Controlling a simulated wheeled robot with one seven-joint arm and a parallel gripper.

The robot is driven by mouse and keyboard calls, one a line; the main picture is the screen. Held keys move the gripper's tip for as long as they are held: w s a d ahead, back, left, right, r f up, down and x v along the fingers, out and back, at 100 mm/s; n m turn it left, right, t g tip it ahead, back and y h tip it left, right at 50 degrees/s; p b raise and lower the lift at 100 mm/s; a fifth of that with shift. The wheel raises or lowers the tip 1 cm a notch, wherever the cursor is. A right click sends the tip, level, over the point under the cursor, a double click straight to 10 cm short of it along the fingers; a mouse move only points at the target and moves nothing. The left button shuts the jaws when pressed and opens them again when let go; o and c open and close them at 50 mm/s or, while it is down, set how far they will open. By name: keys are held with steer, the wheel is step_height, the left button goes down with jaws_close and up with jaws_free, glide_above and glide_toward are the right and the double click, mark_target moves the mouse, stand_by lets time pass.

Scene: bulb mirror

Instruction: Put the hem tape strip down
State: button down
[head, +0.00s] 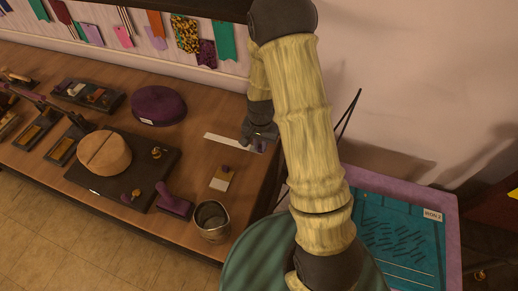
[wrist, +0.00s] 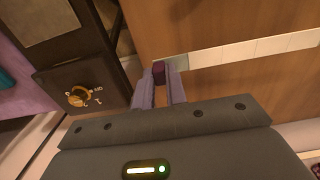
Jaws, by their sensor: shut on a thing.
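The hem tape strip (head: 225,141) is a long, narrow white strip over the wooden table's right end in the head view. In the wrist view the strip (wrist: 248,49) shows segment lines and a greyish end beside my fingers. My gripper (head: 262,143) is at the strip's right end in the head view. In the wrist view my gripper (wrist: 160,78) is shut on a small dark maroon block at that end, which looks like the strip's grip. I cannot tell whether the strip touches the tabletop.
On the wooden table (head: 195,165) are a purple cushion (head: 158,105), a dark board (head: 158,170) with a tan round block (head: 104,152), a small card (head: 222,178) and a metal cup (head: 211,220). A dark panel with a brass knob (wrist: 80,97) is left of my fingers.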

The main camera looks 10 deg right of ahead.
mark_target(260, 152)
steer(key=shift+f, duration=0.1)
steer(key=shift+f+p, duration=0.4)
steer(key=shift+f, duration=1.65)
steer(key=shift+f, duration=0.15)
steer(key=c, duration=1.4)
jaws_free()
steer(key=shift+c, duration=0.2)
step_height(260, 152, up, 11)
steer(key=shift+r+b, duration=0.1)
steer(key=shift+b, duration=0.95)
steer(key=shift+r, duration=0.6)
